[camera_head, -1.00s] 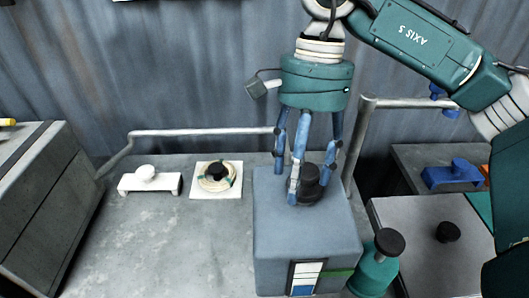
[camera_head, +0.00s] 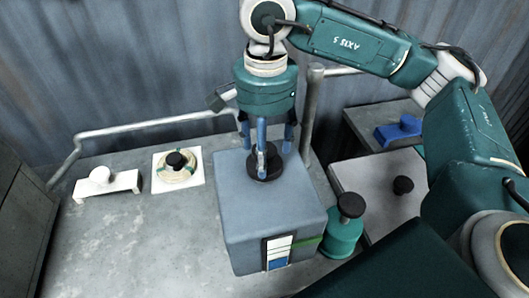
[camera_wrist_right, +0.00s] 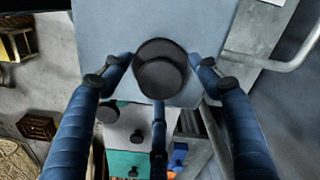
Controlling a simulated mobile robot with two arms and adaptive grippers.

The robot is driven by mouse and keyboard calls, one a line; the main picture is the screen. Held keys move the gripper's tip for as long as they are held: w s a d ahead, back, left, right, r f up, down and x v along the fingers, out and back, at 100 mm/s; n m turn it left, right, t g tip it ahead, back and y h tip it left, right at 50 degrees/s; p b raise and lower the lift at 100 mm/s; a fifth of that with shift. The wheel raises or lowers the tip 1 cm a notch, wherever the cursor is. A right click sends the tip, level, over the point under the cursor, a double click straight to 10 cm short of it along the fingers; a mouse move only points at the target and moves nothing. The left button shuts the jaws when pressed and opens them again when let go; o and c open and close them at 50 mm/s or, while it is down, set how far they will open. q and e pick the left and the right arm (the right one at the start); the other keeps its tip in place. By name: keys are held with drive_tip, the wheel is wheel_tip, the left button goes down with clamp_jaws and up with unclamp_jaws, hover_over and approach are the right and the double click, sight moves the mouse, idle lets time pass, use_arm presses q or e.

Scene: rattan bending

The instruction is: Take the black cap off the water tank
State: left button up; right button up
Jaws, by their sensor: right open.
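The water tank (camera_head: 275,215) is a grey-blue box on the metal bench, with a striped level panel on its front. The black cap (camera_head: 266,175) sits on its top, a wide disc with a narrower knob; it also shows in the right wrist view (camera_wrist_right: 161,74). My right gripper (camera_head: 264,160) points down over the cap, its blue fingers spread around it and partly hiding the knob. In the right wrist view the fingers (camera_wrist_right: 160,85) are open, with visible gaps between the side fingertips and the cap. My left gripper is not in view.
A teal bottle with a black top (camera_head: 344,230) stands close to the tank's right side. A white plate with a coil and black knob (camera_head: 178,168) and a white holder (camera_head: 107,185) lie to the left. A metal rail (camera_head: 150,125) runs behind.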

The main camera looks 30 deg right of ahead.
drive_tip(key=shift+f, duration=0.45)
drive_tip(key=c, duration=1.3)
drive_tip(key=shift+w+r, duration=0.1)
drive_tip(key=shift+r, duration=0.05)
